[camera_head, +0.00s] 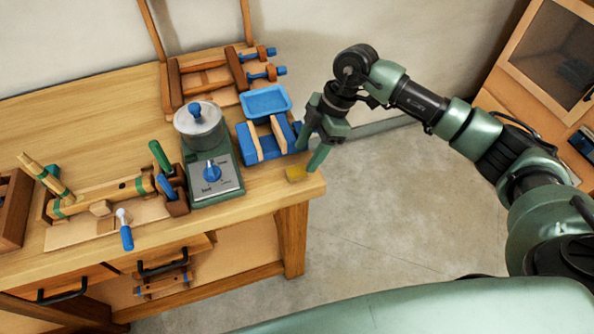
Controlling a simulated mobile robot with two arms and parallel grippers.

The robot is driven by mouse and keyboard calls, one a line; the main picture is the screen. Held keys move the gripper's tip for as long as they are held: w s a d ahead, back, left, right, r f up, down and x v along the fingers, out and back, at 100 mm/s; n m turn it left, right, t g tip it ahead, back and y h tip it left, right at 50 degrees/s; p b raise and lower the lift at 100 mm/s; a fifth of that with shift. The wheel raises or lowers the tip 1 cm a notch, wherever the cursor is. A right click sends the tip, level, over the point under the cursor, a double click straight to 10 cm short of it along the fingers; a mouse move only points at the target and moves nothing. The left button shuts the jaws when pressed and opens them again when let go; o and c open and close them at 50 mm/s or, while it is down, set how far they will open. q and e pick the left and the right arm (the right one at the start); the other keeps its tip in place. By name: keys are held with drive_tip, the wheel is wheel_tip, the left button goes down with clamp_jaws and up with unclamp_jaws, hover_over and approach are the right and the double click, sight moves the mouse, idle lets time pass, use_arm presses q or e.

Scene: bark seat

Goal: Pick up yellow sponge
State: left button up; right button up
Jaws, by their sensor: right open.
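The yellow sponge (295,174) is a small block lying near the right front corner of the wooden table (270,195). My right gripper (309,153) comes from the right and hangs over the table's right edge with its fingers pointing down. Its fingers are spread apart. One green fingertip is close to the sponge's right side, and the other finger is farther back by the blue item. I cannot tell whether a finger touches the sponge. My left gripper is not in view.
A green appliance with a metal pot (199,122) is to the left. Wooden clamps and tools lie farther left. Floor (390,230) is clear right of the table.

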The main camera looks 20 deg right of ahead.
sight(298, 169)
drive_tip(key=p+x, duration=0.1)
drive_tip(key=x, duration=0.4)
drive_tip(key=shift+w+f+p, duration=0.1)
drive_tip(key=shift+f+p, duration=0.15)
drive_tip(key=shift+p, duration=0.15)
drive_tip(key=shift+a+f, duration=0.15)
drive_tip(key=shift+f, duration=0.15)
clamp_jaws()
